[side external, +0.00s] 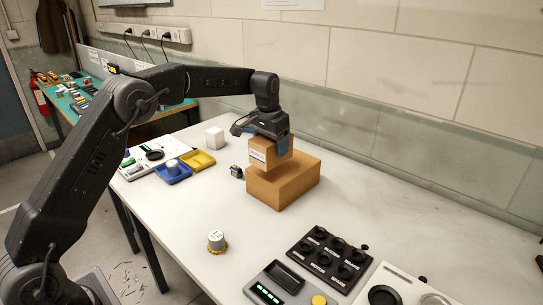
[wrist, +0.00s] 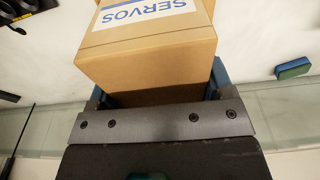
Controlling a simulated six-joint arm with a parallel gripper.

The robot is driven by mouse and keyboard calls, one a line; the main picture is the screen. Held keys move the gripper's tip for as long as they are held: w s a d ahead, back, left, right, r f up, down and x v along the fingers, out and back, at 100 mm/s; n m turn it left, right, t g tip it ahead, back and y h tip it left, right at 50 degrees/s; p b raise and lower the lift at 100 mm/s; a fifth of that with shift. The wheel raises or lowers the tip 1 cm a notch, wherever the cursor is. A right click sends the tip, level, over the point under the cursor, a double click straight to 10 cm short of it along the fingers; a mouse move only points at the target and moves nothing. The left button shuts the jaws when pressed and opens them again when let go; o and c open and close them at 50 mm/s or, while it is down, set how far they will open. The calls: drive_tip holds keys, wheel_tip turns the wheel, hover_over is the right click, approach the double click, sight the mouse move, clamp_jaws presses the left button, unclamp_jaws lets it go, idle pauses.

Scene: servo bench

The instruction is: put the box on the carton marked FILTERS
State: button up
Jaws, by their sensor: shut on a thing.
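A small tan box (side external: 268,154) is held in my gripper (side external: 273,138). It has a white label with a blue stripe, and in the wrist view the held box (wrist: 150,45) reads SERVOS, upside down. The blue fingers are shut on its sides. A larger brown carton (side external: 285,186) stands on the bench directly under the box. No writing on the carton is readable, so I cannot tell if it is marked FILTERS. I cannot tell whether the box touches its top. In the wrist view the carton cannot be made out behind the box.
A small dark item (side external: 237,172) is left of the carton. A capped jar (side external: 216,241) and black socket panel (side external: 327,257) are in front. The bench right of the carton is clear.

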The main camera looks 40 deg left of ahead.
drive_tip(key=shift+f, duration=1.95)
drive_tip(key=shift+f, duration=0.1)
drive_tip(key=o, duration=1)
